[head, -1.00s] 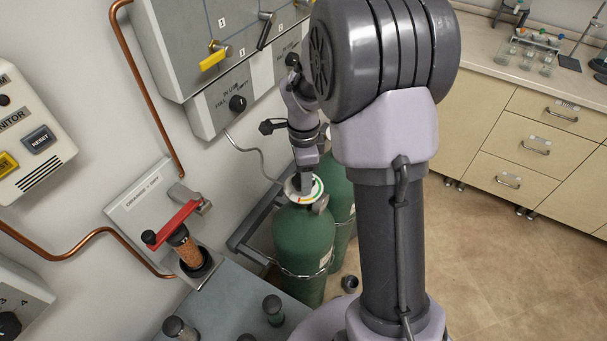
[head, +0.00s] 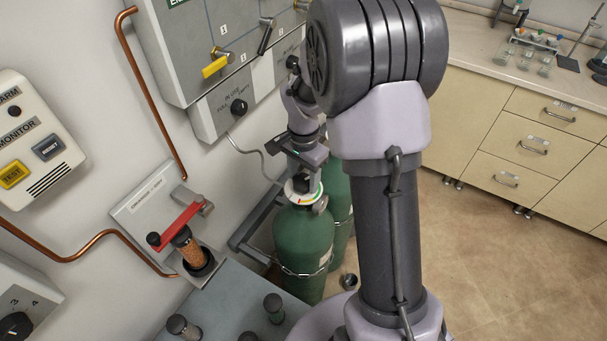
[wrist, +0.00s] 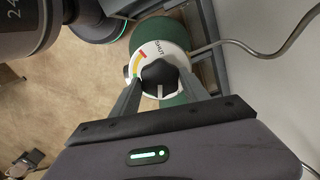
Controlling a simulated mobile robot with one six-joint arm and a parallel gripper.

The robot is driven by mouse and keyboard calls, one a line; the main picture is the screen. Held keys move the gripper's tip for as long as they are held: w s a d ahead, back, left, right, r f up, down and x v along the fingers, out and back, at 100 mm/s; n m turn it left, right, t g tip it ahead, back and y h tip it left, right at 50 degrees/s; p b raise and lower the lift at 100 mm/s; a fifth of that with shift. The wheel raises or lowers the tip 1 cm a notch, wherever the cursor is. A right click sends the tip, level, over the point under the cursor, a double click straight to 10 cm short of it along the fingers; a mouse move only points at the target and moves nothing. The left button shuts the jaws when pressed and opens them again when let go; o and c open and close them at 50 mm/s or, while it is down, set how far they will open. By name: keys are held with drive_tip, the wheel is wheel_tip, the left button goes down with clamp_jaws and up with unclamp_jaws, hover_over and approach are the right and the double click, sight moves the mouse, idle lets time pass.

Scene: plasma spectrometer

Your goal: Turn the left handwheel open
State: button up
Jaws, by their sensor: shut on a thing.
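The left handwheel (wrist: 160,74) is a black lobed knob with a pale pointer line, on top of the left green cylinder (head: 303,238). Around it lies a white dial (wrist: 143,55) marked SHUT, with red, yellow and green bands. The dial also shows in the head view (head: 317,192). My gripper (wrist: 160,80) comes down from above, with one finger on each side of the knob, shut on it. In the wrist view the pointer line faces the gripper body, away from the word SHUT.
A second green cylinder (head: 338,190) stands close behind on the right. A grey rack (head: 256,222) runs along the wall side. A red-handled valve (head: 178,227) and a grey control panel (head: 240,45) are on the wall. Open floor (head: 500,245) lies to the right.

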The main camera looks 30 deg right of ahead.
sight(304, 181)
drive_tip(key=shift+n, duration=0.8)
drive_tip(key=o, duration=1.4)
drive_tip(key=shift+c, duration=0.2)
drive_tip(key=shift+r, duration=0.1)
wheel_tip(304, 181, up, 17)
drive_tip(key=p, duration=0.5)
drive_tip(key=shift+r+p, duration=0.15)
drive_tip(key=shift+p, duration=0.25)
